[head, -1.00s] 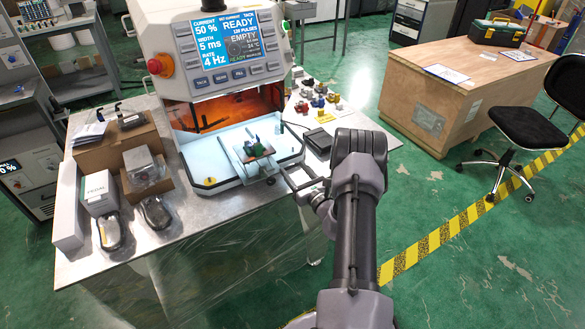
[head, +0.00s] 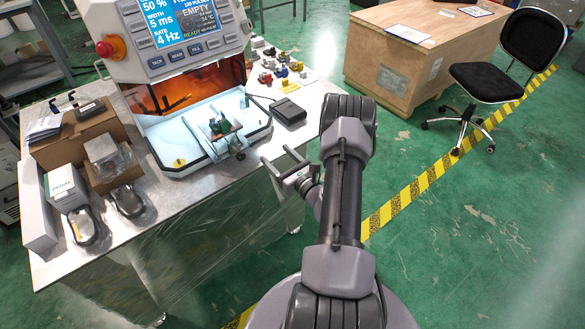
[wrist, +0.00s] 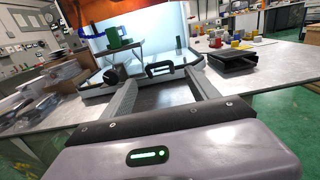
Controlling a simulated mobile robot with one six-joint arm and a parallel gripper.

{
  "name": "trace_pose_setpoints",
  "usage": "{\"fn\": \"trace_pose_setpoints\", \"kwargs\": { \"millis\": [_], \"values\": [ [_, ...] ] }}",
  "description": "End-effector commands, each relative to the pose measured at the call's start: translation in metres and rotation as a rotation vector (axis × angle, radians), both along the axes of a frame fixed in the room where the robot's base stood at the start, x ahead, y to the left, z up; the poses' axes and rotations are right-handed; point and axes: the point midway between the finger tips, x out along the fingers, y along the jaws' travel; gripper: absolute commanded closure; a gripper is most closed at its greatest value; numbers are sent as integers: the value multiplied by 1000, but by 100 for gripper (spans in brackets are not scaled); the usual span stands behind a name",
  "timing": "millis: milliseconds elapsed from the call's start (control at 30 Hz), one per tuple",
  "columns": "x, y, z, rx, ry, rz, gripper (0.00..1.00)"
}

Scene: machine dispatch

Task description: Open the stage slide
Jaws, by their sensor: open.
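The stage slide is a small plate (head: 226,137) in the chamber mouth of the grey machine (head: 180,95), bearing a green and blue fixture (head: 219,124). A small dark handle (wrist: 165,69) shows at the front of the chamber in the wrist view, and a knob sits left of it. The stage appears to be inside, near the chamber's front lip. My gripper (head: 279,157) is open and empty, to the right of the stage, apart from it. In the wrist view the handle lies beyond and between the two fingertips (wrist: 162,77), not touching them.
The machine stands on a metal bench (head: 165,220) with cardboard boxes at its left. A black pedal-like box (head: 288,111) and several small coloured parts lie at its right. A wooden crate (head: 405,50) and a chair (head: 490,85) stand at the back right. Green floor is open at right.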

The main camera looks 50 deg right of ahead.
Motion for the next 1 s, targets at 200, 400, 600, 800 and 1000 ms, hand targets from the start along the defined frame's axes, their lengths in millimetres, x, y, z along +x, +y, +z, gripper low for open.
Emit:
{"fn": "trace_pose_setpoints", "kwargs": {
  "millis": [200, 400, 600, 800, 1000],
  "values": [
    [-65, 14, 1, 4, 0, -6, 31],
    [-93, 22, 0, 2, 0, -4, 31],
    [-96, 23, 0, 1, -1, -2, 31],
    [-96, 23, 0, 1, -1, -1, 31],
    [-67, 47, 33, -48, -16, 146, 31]
  ]
}}
